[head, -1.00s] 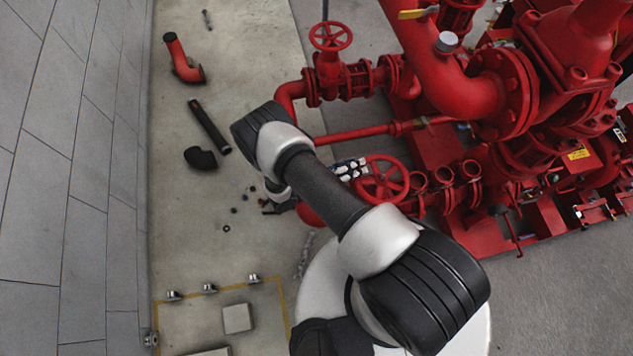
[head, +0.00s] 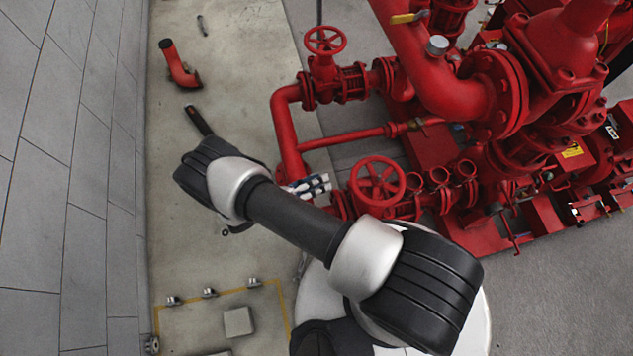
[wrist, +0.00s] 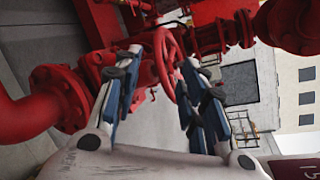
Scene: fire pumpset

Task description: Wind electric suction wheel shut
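A red spoked handwheel (head: 377,181) sits on a valve at the left end of the lower red pipe row. A second red handwheel (head: 325,40) tops a valve farther up. No label shows which one is the electric suction wheel. My gripper (head: 322,184), with blue and white fingers, is just left of the lower wheel, with a small gap between them. In the wrist view my gripper (wrist: 160,85) is open and empty, its fingers spread. A red handwheel (wrist: 168,62) shows tilted between and beyond the fingertips. I cannot tell contact there.
A vertical red pipe (head: 287,130) stands close behind my gripper, and a thin horizontal pipe (head: 350,137) runs above it. The red pumpset fills the right. A loose red elbow (head: 180,68) lies on the floor at left. A grey wall (head: 60,180) bounds the left; floor between is mostly clear.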

